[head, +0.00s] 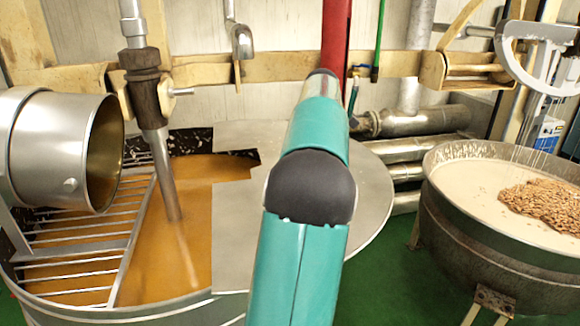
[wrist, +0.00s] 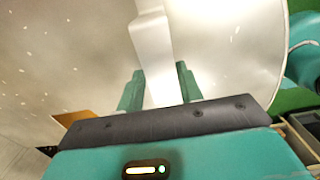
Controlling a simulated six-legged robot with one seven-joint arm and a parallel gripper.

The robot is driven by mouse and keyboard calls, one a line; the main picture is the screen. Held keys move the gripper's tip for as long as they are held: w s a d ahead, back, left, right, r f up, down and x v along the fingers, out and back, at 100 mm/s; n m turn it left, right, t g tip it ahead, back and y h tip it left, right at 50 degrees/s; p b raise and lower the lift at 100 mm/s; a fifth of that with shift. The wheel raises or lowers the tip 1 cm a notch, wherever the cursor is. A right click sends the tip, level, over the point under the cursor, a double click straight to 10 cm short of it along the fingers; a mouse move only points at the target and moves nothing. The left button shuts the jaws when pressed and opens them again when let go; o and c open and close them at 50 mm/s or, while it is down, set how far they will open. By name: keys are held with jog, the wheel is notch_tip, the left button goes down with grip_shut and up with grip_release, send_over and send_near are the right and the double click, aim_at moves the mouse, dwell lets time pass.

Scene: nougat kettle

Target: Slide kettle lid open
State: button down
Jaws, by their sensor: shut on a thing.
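The kettle (head: 180,306) is a large round metal vessel holding orange-brown nougat (head: 185,255). Its flat grey metal lid (head: 235,225) covers the right part of the opening and overhangs on the right; the left part is uncovered. In the wrist view the lid's pale surface (wrist: 235,50) fills much of the picture, with an upright pale handle strip (wrist: 155,50) on it. My gripper (wrist: 160,83) has its two teal fingers on either side of this strip and is shut on it. In the head view my arm hides the gripper and handle.
A stirring shaft (head: 160,130) stands in the nougat, left of the lid. A metal grate (head: 80,255) and a tilted metal drum (head: 65,150) are at the left. A second round pan (head: 480,245) with pale mix and nuts stands right. Pipes (head: 415,120) run behind.

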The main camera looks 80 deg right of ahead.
jog(key=shift+s+d, duration=0.4)
jog(key=shift+s, duration=0.35)
jog(key=shift+s+d, duration=0.35)
jog(key=shift+s, duration=0.35)
jog(key=c, duration=0.9)
grip_release()
jog(key=shift+r, duration=0.1)
jog(key=shift+r, duration=5.85)
jog(key=shift+w, duration=0.1)
